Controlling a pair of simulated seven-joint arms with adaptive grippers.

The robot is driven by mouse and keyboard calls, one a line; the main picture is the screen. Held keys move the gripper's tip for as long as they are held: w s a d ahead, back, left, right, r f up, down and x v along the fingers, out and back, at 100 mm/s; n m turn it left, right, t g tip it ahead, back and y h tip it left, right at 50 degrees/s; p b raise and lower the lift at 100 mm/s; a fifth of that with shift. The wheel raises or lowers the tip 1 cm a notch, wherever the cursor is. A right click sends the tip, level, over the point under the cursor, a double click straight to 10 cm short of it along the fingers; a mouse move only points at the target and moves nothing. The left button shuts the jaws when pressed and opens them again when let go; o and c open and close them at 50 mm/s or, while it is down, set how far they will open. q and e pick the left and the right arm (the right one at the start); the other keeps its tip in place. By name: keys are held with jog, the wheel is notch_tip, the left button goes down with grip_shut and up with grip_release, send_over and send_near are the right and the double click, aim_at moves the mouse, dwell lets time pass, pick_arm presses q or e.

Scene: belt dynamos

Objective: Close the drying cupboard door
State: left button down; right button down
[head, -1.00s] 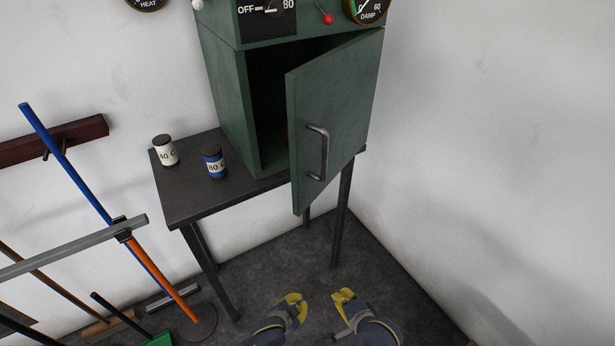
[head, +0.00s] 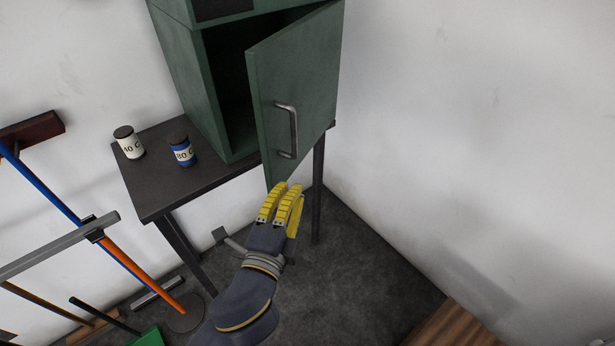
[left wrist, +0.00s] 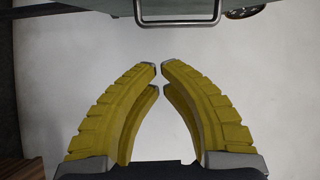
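The green drying cupboard (head: 190,80) stands on a dark table, its door (head: 300,75) hanging ajar with a dark gap at its left edge. A grey bar handle (head: 293,130) is on the door's outer face; it also shows at the top of the left wrist view (left wrist: 180,22). My left gripper (head: 288,188), with yellow fingers, is below the handle, by the door's lower edge in the picture, and appears apart from the handle. Its fingertips (left wrist: 158,68) nearly meet, with nothing between them. My right gripper is not in view.
A white jar (head: 129,143) and a blue jar (head: 182,150) stand on the table (head: 160,190) left of the cupboard. Brooms and a rail (head: 60,245) are at the lower left. A wooden surface (head: 455,328) is at the lower right. The floor and wall right of the door are clear.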

aim_at(295, 152)
pick_arm(q)
jog(key=shift+y, duration=0.3)
jog(key=w, duration=1.1)
jog(key=shift+d+f, duration=0.3)
jog(key=shift+d, duration=0.1)
jog(key=shift+w+a, duration=0.55)
jog(key=shift+a, duration=0.3)
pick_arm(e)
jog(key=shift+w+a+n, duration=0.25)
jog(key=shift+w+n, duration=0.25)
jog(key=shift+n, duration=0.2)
